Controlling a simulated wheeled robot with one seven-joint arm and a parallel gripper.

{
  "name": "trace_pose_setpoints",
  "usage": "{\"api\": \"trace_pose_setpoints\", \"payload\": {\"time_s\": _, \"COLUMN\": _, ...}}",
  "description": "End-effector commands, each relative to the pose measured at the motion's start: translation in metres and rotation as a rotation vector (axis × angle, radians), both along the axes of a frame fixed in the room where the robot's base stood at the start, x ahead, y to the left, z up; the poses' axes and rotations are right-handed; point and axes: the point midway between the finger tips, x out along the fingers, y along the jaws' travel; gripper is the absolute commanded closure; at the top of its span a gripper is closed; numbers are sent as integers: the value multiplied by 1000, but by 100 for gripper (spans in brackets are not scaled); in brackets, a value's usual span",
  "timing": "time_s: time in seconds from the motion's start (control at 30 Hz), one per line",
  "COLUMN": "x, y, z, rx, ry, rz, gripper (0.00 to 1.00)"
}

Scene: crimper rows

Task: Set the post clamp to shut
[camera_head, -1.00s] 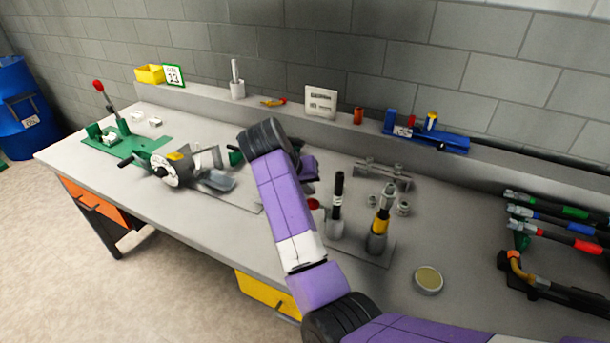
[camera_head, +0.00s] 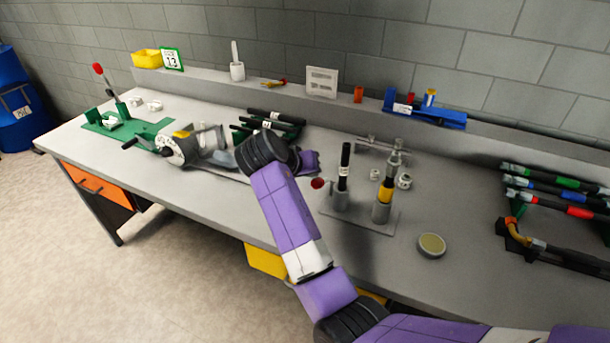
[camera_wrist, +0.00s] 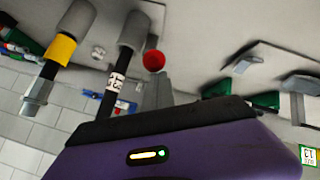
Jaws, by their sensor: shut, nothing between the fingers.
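The post clamp stands on a grey plate (camera_head: 365,212). It has two grey posts, one holding a black hose (camera_head: 344,165) with a white label, the other a hose with a yellow band (camera_head: 386,192). A red knob (camera_head: 318,183) sticks out left of the black-hose post. In the wrist view the red knob (camera_wrist: 154,61) lies beside the labelled hose (camera_wrist: 115,85). My gripper (camera_wrist: 157,93) is shut and empty, its grey tips close to the knob; contact cannot be told.
A grey crank device (camera_head: 180,150) and a green lever stand (camera_head: 125,125) are to the left. Dark hoses (camera_head: 268,122) lie behind my wrist. A round tin (camera_head: 431,245) and a hose rack (camera_head: 560,250) are to the right. The bench front is clear.

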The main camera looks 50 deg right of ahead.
Motion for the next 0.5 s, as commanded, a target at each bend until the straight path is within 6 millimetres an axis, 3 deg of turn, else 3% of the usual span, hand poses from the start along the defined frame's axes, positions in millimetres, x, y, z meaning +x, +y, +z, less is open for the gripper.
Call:
{"api": "trace_pose_setpoints", "payload": {"time_s": 0.03, "x": -2, "y": 2, "z": -12, "rx": -39, "ry": -9, "rz": 3, "gripper": 100}}
{"api": "trace_pose_setpoints", "payload": {"time_s": 0.13, "x": -5, "y": 8, "z": -22, "rx": -118, "ry": -38, "rz": 3, "gripper": 100}}
{"api": "trace_pose_setpoints", "payload": {"time_s": 0.5, "x": -10, "y": 25, "z": -46, "rx": -363, "ry": -128, "rz": 2, "gripper": 100}}
